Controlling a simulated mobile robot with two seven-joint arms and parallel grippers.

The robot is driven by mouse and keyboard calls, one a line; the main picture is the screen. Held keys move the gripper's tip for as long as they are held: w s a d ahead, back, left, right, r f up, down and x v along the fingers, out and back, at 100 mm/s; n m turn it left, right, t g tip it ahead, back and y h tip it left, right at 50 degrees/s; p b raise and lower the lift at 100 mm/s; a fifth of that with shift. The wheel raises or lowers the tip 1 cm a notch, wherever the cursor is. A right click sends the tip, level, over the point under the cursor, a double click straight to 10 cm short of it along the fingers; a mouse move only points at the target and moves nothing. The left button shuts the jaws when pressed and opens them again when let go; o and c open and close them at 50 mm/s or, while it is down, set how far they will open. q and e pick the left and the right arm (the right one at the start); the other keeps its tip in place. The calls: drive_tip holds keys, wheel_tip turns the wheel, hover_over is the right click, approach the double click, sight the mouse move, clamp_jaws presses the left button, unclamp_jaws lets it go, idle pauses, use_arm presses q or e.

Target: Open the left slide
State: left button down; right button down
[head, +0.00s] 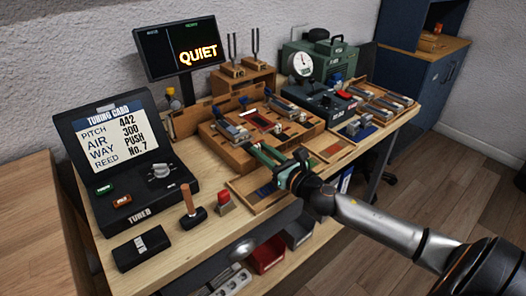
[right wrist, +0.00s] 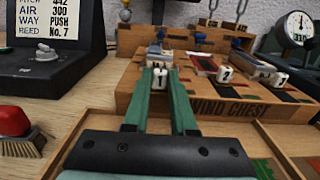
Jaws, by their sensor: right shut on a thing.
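The wooden wind chest (head: 218,148) stands on the middle of the bench; its front, lettered WIND CHEST, shows in the right wrist view (right wrist: 245,108). A white knob marked 1 (right wrist: 160,82), on the left slide, sits at its front edge. My right gripper (head: 258,150) reaches the chest's front from the right. In the right wrist view its green fingers (right wrist: 160,74) are shut on knob 1, one on each side. The slide behind the knob is mostly hidden. Knobs marked 2 (right wrist: 225,73) and 3 (right wrist: 277,79) stand to the right. My left gripper is not in view.
A tuning card case (head: 125,150), a wooden-handled tool (head: 188,200) and a red-topped brush (head: 224,202) stand left on the bench. A screen (head: 178,45) reads QUIET. A pressure gauge (head: 302,63) stands behind right. Shallow wooden trays (head: 330,147) lie before the chest.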

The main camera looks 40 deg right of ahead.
drive_tip(key=shift+f, duration=0.1)
drive_tip(key=c, duration=0.7)
unclamp_jaws()
drive_tip(key=shift+s, duration=0.1)
drive_tip(key=shift+s+d, duration=0.1)
drive_tip(key=shift+s, duration=0.55)
use_arm(q)
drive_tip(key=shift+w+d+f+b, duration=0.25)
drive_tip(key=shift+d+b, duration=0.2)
drive_tip(key=shift+b, duration=0.25)
use_arm(e)
drive_tip(key=shift+s+d, duration=0.2)
drive_tip(key=shift+s, duration=2.6)
drive_tip(key=shift+s+d, duration=0.2)
drive_tip(key=shift+s, duration=2.6)
